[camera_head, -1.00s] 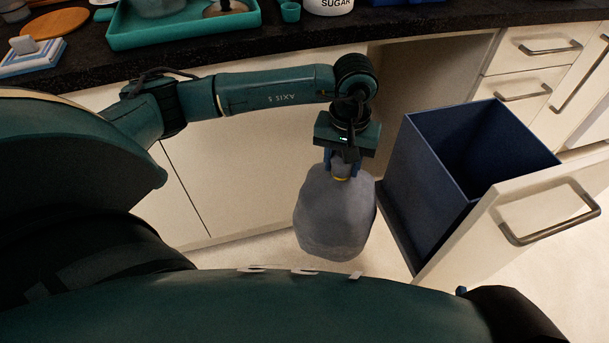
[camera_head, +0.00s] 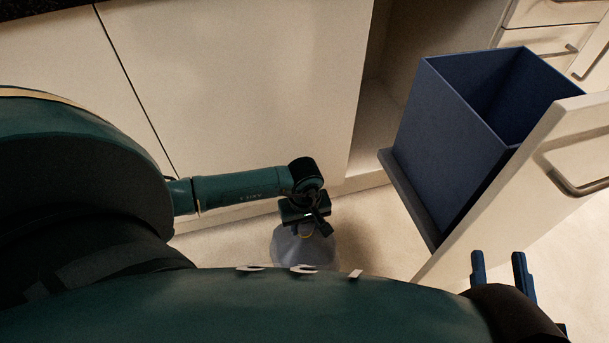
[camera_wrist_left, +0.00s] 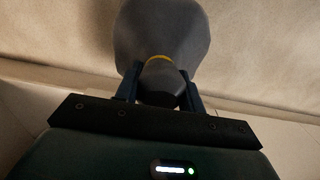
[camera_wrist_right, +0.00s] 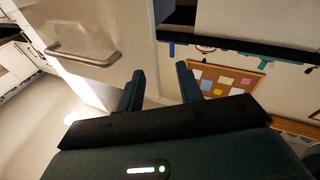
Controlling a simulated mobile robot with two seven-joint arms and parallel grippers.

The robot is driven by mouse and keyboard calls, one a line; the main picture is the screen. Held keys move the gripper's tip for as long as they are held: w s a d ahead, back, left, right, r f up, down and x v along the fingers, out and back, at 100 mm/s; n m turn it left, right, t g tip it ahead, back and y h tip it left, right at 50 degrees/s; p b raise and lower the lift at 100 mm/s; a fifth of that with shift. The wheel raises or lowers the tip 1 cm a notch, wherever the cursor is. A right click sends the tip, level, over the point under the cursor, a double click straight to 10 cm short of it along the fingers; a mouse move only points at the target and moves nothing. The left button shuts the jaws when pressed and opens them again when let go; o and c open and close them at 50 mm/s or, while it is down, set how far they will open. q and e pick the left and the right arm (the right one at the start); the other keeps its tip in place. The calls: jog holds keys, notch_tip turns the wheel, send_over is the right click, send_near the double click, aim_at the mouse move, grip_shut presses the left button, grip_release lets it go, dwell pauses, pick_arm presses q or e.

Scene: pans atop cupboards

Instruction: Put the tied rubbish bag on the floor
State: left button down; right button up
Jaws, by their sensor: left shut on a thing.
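The tied rubbish bag (camera_head: 290,250) is grey, with a yellow tie at its neck. It hangs below my left gripper (camera_head: 307,226), low over the floor beside the cupboard fronts. My own body hides its lower part in the head view. In the left wrist view the bag (camera_wrist_left: 162,30) shows with its neck between the two fingers of my left gripper (camera_wrist_left: 160,88), shut on it. I cannot tell whether the bag touches the floor (camera_head: 375,235). My right gripper (camera_head: 499,262) is open and empty at the lower right; its spread fingers (camera_wrist_right: 160,88) show in the right wrist view.
A dark blue bin (camera_head: 445,125) stands in the pulled-out drawer, whose cream front (camera_head: 500,195) has a metal handle. Closed cupboard doors (camera_head: 240,90) are behind my left arm. Pale floor is clear between the bag and the drawer.

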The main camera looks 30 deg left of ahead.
pick_arm(q)
notch_tip(320, 180, down, 5)
jog(key=shift+f+b, duration=0.2)
jog(key=shift+b, duration=0.8)
notch_tip(320, 180, down, 4)
jog(key=shift+r+b, duration=0.2)
jog(key=shift+b, duration=0.6)
pick_arm(e)
jog(key=shift+w+a+f+m+y, duration=0.1)
jog(key=shift+a+m+y, duration=0.3)
jog(key=shift+m, duration=0.1)
pick_arm(q)
jog(key=shift+f, duration=0.1)
jog(key=shift+f, duration=0.1)
jog(key=c, duration=0.9)
grip_release()
jog(key=shift+o, duration=0.2)
pick_arm(e)
jog(key=shift+r, duration=0.25)
